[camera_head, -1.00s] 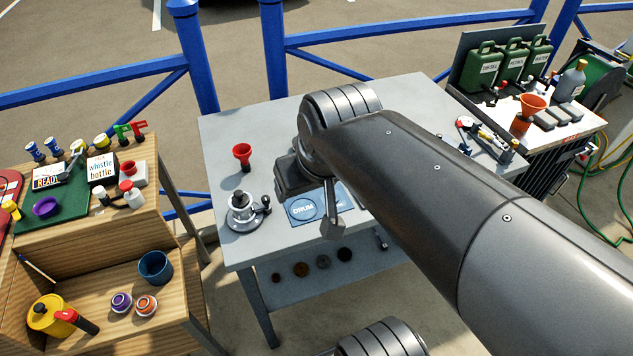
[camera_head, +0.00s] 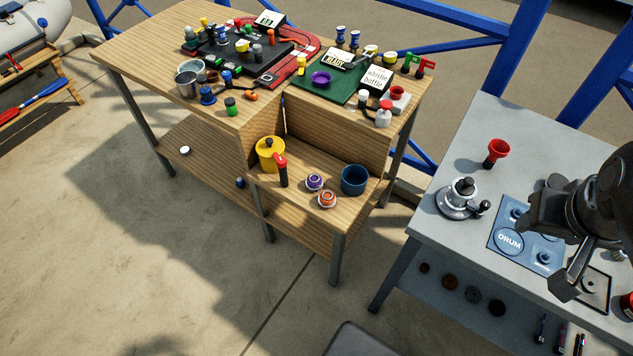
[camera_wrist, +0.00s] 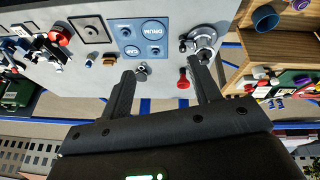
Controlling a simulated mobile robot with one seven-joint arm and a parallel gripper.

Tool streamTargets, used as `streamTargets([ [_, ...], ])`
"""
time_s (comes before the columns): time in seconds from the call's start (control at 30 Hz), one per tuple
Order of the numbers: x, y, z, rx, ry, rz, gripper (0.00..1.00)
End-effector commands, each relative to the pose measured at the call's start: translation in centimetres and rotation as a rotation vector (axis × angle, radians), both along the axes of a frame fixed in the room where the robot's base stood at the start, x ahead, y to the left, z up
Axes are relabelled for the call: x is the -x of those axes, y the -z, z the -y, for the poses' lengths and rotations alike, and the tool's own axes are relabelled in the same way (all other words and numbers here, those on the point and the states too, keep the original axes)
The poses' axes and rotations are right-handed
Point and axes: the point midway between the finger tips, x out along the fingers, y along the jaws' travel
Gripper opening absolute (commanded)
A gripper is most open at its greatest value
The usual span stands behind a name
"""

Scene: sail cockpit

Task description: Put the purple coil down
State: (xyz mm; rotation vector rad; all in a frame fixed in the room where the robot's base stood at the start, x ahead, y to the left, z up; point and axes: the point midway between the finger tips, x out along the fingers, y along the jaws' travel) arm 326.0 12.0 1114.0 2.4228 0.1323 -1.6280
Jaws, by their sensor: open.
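A purple coil (camera_head: 314,182) with a pale centre lies on the lower wooden shelf (camera_head: 285,215), beside an orange coil (camera_head: 327,199). My gripper (camera_wrist: 162,66) is open in the wrist view, its two black fingers apart with nothing held between them. In the head view, my gripper is at the right edge, over the grey table (camera_head: 455,165) and well away from the purple coil. Part of it is cut off there.
A blue cup (camera_head: 354,180) and a yellow pot (camera_head: 270,154) flank the coils. Above, a green mat (camera_head: 336,95) holds a purple ring (camera_head: 321,78). Open floor lies in front.

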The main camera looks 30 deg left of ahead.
Motion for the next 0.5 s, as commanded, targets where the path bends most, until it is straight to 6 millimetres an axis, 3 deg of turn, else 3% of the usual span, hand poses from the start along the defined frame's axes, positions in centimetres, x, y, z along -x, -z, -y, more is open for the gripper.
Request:
streamTargets([
  [0.27,-5.9,2.4,-4.1,0.236,-0.312,-0.134,0.57],
  [0.5,-10.4,5.3,-9.2,0.457,-0.583,-0.216,0.57],
])
